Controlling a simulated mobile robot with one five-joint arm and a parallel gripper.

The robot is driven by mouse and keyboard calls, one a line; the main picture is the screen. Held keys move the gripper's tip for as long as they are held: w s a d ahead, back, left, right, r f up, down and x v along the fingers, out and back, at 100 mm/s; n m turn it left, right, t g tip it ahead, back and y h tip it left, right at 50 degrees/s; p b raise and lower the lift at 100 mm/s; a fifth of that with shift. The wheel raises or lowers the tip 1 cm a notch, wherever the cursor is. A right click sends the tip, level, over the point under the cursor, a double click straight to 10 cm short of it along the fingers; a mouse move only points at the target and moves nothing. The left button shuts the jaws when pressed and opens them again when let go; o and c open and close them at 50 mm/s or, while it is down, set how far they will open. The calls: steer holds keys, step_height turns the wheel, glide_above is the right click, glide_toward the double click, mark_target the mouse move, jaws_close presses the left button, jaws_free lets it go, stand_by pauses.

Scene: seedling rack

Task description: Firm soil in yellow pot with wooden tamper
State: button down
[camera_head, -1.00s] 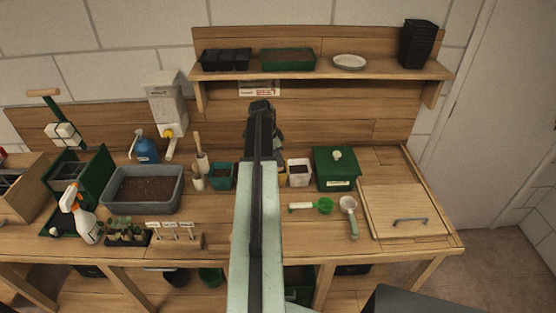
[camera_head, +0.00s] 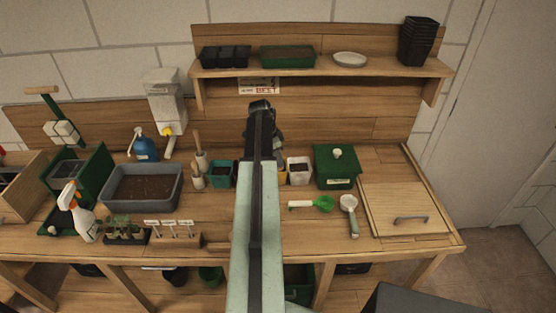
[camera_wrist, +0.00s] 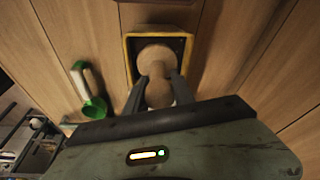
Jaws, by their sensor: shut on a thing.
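In the wrist view my gripper (camera_wrist: 158,90) is shut on the wooden tamper (camera_wrist: 155,58), whose pale round parts show between and beyond the fingers. The yellow pot (camera_wrist: 127,48) lies right under it, its square rim framing the tamper and dark soil. The tamper lines up with the pot's opening; whether it touches the soil I cannot tell. In the head view my arm hides most of the yellow pot (camera_head: 283,177), leaving a sliver beside the white pot. The fingers and tamper are hidden there.
A white pot (camera_head: 299,172) and green box (camera_head: 336,168) stand right of the yellow pot; a teal pot (camera_head: 222,175) stands left. A green scoop (camera_head: 322,204) lies in front, also in the wrist view (camera_wrist: 95,105). A shelf (camera_head: 320,70) overhangs behind.

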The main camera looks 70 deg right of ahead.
stand_by(0.4)
step_height(320, 180, up, 10)
steer(key=p, duration=0.9)
steer(key=shift+f+p, duration=0.2)
steer(key=shift+p, duration=0.1)
steer(key=shift+f, duration=0.1)
steer(key=shift+s, duration=0.1)
